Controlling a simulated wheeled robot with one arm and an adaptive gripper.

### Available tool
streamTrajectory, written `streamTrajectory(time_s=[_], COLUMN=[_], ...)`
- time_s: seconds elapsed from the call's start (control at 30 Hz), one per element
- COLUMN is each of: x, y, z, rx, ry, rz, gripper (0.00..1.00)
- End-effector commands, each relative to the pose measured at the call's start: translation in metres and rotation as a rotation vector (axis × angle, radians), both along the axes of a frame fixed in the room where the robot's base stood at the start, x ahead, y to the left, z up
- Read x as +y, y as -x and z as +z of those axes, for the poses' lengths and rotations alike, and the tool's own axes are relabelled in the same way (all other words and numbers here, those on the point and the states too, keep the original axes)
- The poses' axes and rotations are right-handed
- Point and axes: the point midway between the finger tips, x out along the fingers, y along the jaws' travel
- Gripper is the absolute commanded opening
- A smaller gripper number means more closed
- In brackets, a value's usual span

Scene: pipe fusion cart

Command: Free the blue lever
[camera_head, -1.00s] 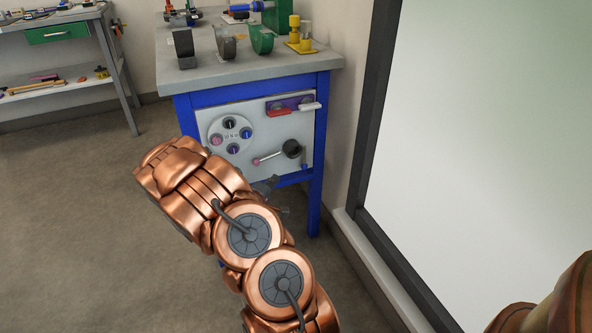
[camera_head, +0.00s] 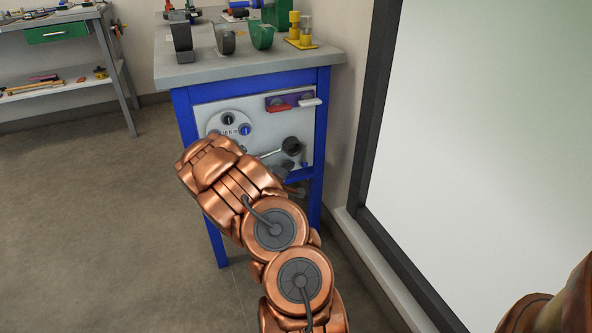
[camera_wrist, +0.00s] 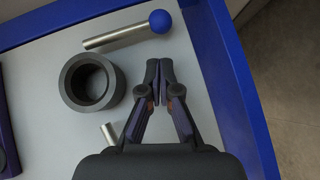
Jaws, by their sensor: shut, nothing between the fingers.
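The blue lever is a silver rod with a blue ball end (camera_wrist: 160,21) at the top of the wrist view. It shows as a small blue spot low on the right of the cart's front panel in the head view (camera_head: 305,164). A hollow black ring-shaped hub (camera_wrist: 113,84) stands out from the panel, left of my gripper (camera_wrist: 160,65). My gripper is shut and empty, its tips beside the hub and just below the blue ball in the picture. I cannot tell whether they touch the panel. A short silver rod end (camera_wrist: 108,133) shows below the hub, partly hidden by my gripper.
The blue cart frame (camera_wrist: 233,85) borders the panel close on the right and top. Red and white handles (camera_head: 278,107) on a purple plate sit above the hub. A round dial plate (camera_head: 237,119) is partly hidden by my arm. A wall and window frame stand right.

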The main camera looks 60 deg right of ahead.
Motion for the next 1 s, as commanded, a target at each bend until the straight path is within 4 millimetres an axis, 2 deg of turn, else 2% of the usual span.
streamTrajectory(time_s=[0.2, 0.4, 1.0], x=[-0.016, -0.022, -0.021], y=[0.012, 0.016, 0.013], z=[-0.007, -0.008, -0.008], rx=[-0.001, 0.001, 0.011], ry=[0.001, -0.001, 0.017], rz=[-0.002, 0.0, 0.006], gripper=[0.0, 0.0, 0.0])
